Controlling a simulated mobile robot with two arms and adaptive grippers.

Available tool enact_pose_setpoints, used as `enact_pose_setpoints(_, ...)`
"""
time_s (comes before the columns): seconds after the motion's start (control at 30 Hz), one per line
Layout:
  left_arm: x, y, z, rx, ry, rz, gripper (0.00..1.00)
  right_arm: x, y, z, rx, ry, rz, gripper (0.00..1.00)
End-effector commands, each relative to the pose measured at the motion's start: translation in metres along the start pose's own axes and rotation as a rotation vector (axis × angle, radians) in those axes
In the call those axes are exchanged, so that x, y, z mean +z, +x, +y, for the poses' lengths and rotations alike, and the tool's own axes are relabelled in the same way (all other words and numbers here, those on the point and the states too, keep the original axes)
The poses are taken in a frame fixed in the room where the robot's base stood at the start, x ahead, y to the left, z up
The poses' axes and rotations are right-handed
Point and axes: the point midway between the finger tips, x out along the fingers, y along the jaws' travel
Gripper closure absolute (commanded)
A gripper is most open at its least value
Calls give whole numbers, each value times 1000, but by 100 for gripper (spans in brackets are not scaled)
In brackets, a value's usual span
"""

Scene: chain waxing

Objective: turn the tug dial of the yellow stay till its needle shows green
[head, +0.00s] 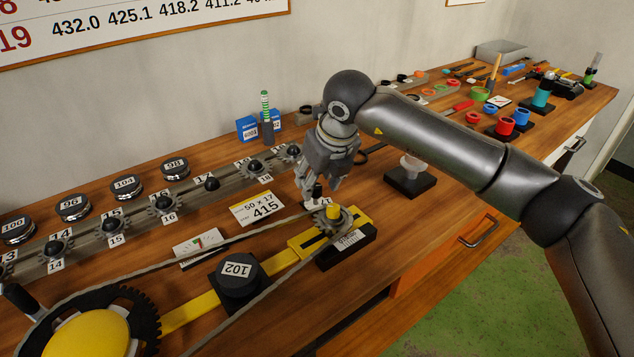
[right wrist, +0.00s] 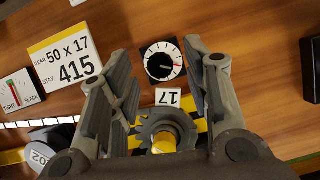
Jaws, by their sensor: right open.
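The yellow stay (head: 190,313) runs from the large toothed wheel (head: 90,335) to the small sprocket (head: 345,222) at its right end, with a chain around both. The tug dial (right wrist: 163,61), a black knob in a white marked ring with a red mark, sits beyond the sprocket in the right wrist view. My right gripper (right wrist: 160,52) is open, its fingers on either side of the dial; I cannot tell whether they touch it. The TIGHT/SLACK gauge (right wrist: 17,92) also shows in the head view (head: 198,244); its needle is too small to read. My left gripper is out of view.
A card reading 415 (head: 257,207) lies left of the gripper. Racked sprockets and round tins (head: 127,187) line the back left.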

Motion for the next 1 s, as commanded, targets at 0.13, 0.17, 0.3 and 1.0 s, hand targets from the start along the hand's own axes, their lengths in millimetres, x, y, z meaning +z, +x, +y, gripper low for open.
enact_pose_setpoints(0.13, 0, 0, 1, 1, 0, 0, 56, 1, -33, 0, -2, -1, -5, 56)
enact_pose_setpoints(0.17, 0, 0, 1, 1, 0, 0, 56, 1, -40, -1, -2, -1, -6, 56)
enact_pose_setpoints(0.3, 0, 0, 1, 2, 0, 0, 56, 1, -68, -1, -2, -1, -4, 56)
enact_pose_setpoints(1.0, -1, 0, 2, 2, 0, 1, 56, 0, -103, 0, -1, 0, -1, 56)
